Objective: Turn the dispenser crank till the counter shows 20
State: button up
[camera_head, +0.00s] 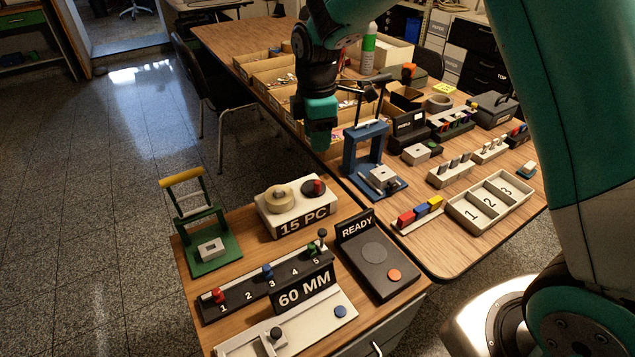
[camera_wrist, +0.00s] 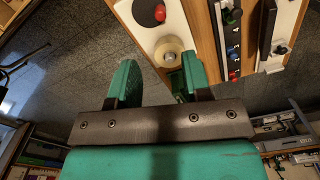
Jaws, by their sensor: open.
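The dispenser is a white box (camera_head: 296,218) on the near wooden table, with a front plate reading "15 PC". On its top are a beige round roll (camera_head: 279,199) and a dark disc with a red knob (camera_head: 317,187), which looks like the crank. In the wrist view the disc with its red knob (camera_wrist: 159,12) is at the top edge, and the roll (camera_wrist: 168,52) is just beyond the fingers. My gripper (camera_head: 321,146) is above and behind the dispenser, apart from it. In the wrist view my gripper (camera_wrist: 159,80) is open, with nothing between its teal fingers.
A green stand with a yellow bar (camera_head: 205,235) is left of the dispenser. A slider rail with a "60 MM" plate (camera_head: 303,288) is in front, and a black "READY" panel (camera_head: 375,262) is at right. A blue frame stand (camera_head: 368,160) is behind, on the larger table.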

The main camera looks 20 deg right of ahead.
aim_at(317, 182)
notch_tip(317, 182, down, 13)
jog(key=shift+s, duration=0.1)
dwell(0.3)
grip_shut()
